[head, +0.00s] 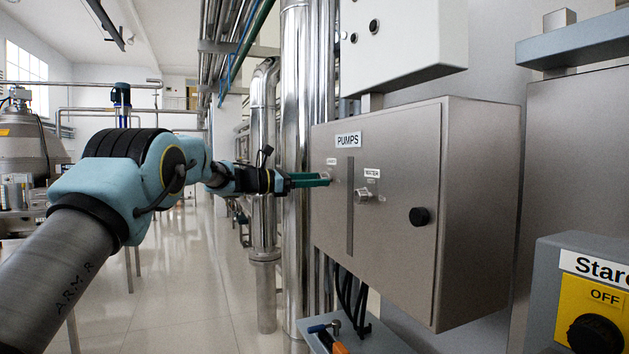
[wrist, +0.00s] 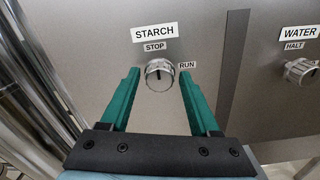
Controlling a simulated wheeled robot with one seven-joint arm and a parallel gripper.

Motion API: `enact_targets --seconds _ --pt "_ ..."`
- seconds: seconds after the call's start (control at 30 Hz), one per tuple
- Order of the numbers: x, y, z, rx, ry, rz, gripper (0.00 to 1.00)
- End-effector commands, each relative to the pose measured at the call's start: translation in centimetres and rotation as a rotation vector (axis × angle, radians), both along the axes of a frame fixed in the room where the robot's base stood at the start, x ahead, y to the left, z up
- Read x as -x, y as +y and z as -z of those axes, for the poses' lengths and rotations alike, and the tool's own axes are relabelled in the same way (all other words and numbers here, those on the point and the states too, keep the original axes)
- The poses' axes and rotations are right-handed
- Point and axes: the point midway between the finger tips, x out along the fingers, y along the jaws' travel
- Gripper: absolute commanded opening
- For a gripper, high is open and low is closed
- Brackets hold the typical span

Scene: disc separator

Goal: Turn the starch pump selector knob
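The starch knob (wrist: 159,78) is a round silver selector on a steel panel, below the STARCH label (wrist: 155,30). STOP is printed above it and RUN at its upper right. Its dark mark seems to point up toward STOP. My gripper (wrist: 160,75) is open, with one green finger on each side of the knob and a visible gap on both sides. I cannot tell how far the tips are from the panel. In the head view my gripper (head: 326,179) reaches the left part of the PUMPS box (head: 400,255), and its fingers mostly hide the starch knob.
The water knob (wrist: 300,71) is to the right, past a dark vertical strip (wrist: 231,65). A black latch (head: 419,216) is on the box's right side. Steel pipes (head: 296,130) stand left of the box. A white box (head: 410,45) hangs above. Cables and tools are below.

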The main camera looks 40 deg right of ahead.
Motion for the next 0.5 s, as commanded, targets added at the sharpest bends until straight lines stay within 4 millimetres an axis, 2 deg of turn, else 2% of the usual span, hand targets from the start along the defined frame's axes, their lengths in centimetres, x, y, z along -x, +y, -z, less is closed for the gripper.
enact_targets --seconds 0.07,0.5 --pt "-0.01 0.02 -0.01 0.0 0.0 0.0 0.52" --pt "-0.01 0.03 -0.01 0.0 0.0 0.0 0.03"
